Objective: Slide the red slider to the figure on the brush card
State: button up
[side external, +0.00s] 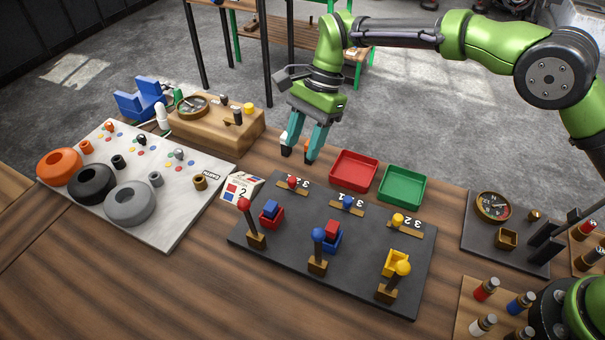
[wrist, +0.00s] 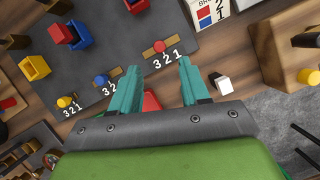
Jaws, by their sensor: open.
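The red slider (side external: 292,182) sits on a short wooden track at the back left of the dark board, with figures 3, 2, 1 beside it. In the wrist view the red slider (wrist: 160,46) is around the middle of its track, near the 2. The brush card (side external: 241,188) is a white block left of the board with coloured squares and a visible 2; it shows partly cut off in the wrist view (wrist: 207,14), its other figures too small to read surely. My gripper (side external: 298,156) is open and empty, above and behind the red slider, apart from it.
Blue (side external: 347,202) and yellow (side external: 398,219) sliders have similar tracks. Levers with ball knobs, including a red one (side external: 244,204), stand upright along the board's front. Red (side external: 354,170) and green (side external: 402,187) trays lie behind. A white block (wrist: 220,84) is near my fingers.

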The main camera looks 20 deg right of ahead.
jog(key=v, duration=0.9)
jog(key=shift+r, duration=0.3)
jog(key=shift+w+d, duration=0.1)
jog(key=s+d+r+n+t+h, duration=0.1)
jog(key=s+d+r+n+t, duration=0.1)
jog(key=s+d+n, duration=0.45)
jog(key=s+d+r+n+t, duration=0.1)
jog(key=s+d+r+t, duration=0.15)
jog(key=d, duration=0.65)
jog(key=s+d+t, duration=0.2)
jog(key=s+d, duration=0.3)
jog(key=s, duration=0.3)
jog(key=s+d+n+t+h, duration=0.1)
jog(key=s+d, duration=0.3)
jog(key=s, duration=0.4)
jog(key=shift+s+d+r+t, duration=0.2)
jog(key=shift+d+r+t, duration=0.2)
jog(key=shift+t, duration=0.45)
jog(key=shift+a, duration=0.1)
